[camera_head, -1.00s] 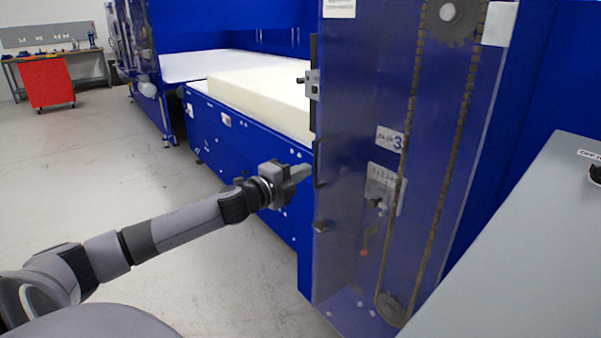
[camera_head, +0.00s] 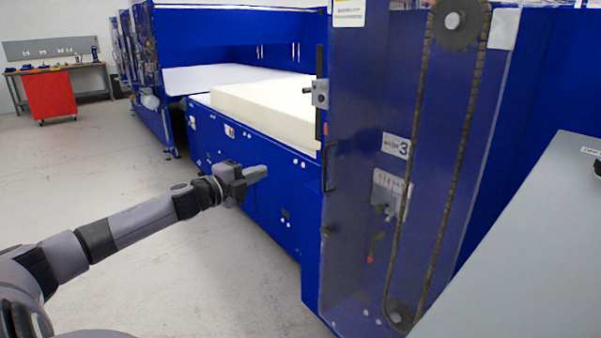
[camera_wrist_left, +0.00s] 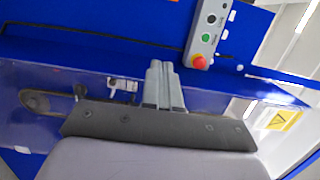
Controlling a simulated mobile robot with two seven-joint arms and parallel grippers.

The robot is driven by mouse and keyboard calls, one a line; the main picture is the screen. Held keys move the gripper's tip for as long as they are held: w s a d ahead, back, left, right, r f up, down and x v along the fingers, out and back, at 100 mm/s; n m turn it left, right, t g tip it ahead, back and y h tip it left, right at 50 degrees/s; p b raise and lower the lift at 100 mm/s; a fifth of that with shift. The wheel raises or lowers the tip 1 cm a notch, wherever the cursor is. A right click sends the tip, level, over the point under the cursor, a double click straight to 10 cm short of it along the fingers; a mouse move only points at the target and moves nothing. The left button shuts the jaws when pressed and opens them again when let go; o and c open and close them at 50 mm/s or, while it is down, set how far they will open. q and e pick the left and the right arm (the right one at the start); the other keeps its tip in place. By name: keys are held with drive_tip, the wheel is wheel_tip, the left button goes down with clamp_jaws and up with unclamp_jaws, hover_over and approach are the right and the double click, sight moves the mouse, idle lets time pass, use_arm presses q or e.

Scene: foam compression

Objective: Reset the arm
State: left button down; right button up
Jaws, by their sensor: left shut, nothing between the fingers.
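My left arm comes in from the left in the head view, and its gripper (camera_head: 256,173) is shut and empty. It hangs in front of the blue machine's side panel (camera_head: 268,200), left of the clear guard door with the chain, apart from the door. In the left wrist view the two grey fingers (camera_wrist_left: 160,72) lie together with nothing between them. My right gripper does not show.
A cream foam block (camera_head: 265,100) lies on the machine bed. The clear guard door (camera_head: 350,240) has a black handle (camera_head: 329,165). A control box with a red button (camera_wrist_left: 200,62) shows in the wrist view. A red cabinet (camera_head: 50,96) stands far left. Floor at left is clear.

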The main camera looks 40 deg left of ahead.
use_arm(q)
drive_tip(key=s+d+f+n+g+p, duration=0.15)
drive_tip(key=s+d+f+n, duration=0.3)
drive_tip(key=d+f, duration=0.55)
drive_tip(key=s+d+f+n+g, duration=0.25)
drive_tip(key=s+d+f, duration=0.3)
drive_tip(key=f, duration=0.75)
drive_tip(key=s+d+f+n+g, duration=0.1)
drive_tip(key=s+d+f+n, duration=0.3)
drive_tip(key=s+d, duration=0.3)
drive_tip(key=s+d+f+n+g+h, duration=0.1)
drive_tip(key=s+d, duration=0.5)
drive_tip(key=d, duration=0.8)
wheel_tip(320, 180, down, 3)
drive_tip(key=n+g, duration=0.1)
drive_tip(key=n, duration=0.2)
drive_tip(key=shift+s+r+n+g+h+p, duration=0.15)
drive_tip(key=shift+s+n+g+h+p, duration=0.15)
drive_tip(key=shift+s+n+p, duration=0.1)
drive_tip(key=shift+a, duration=0.1)
